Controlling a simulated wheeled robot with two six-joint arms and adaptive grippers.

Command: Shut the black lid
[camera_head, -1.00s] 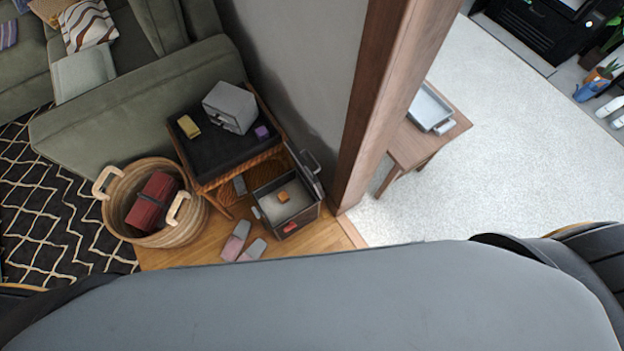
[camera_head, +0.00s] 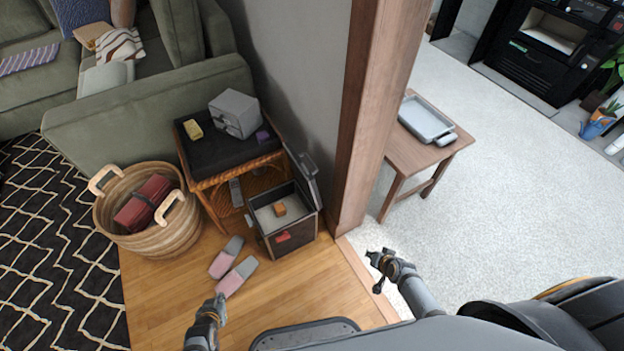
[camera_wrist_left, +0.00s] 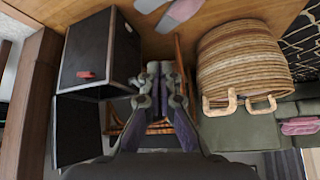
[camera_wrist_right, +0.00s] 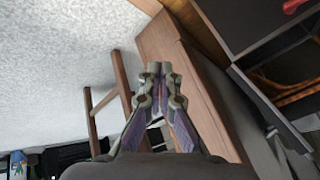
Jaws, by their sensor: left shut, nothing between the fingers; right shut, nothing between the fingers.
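A dark box (camera_head: 290,235) stands open on the wooden floor by the wall, with an orange block (camera_head: 280,209) inside and a red patch on its front. Its black lid (camera_head: 306,176) stands raised at the box's right back side. In the left wrist view, the box (camera_wrist_left: 115,50) also shows with the lid (camera_wrist_left: 77,130) swung open beside it. My left gripper (camera_head: 217,301) is shut and empty, above the floor in front of the slippers. Neither touches the lid.
A side table (camera_head: 212,160) with a grey box on top stands behind the dark box. A wicker basket (camera_head: 150,240) is at left and pink-grey slippers (camera_head: 236,277) lie in front. A wooden post (camera_head: 362,130) and small table (camera_head: 410,155) stand at right.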

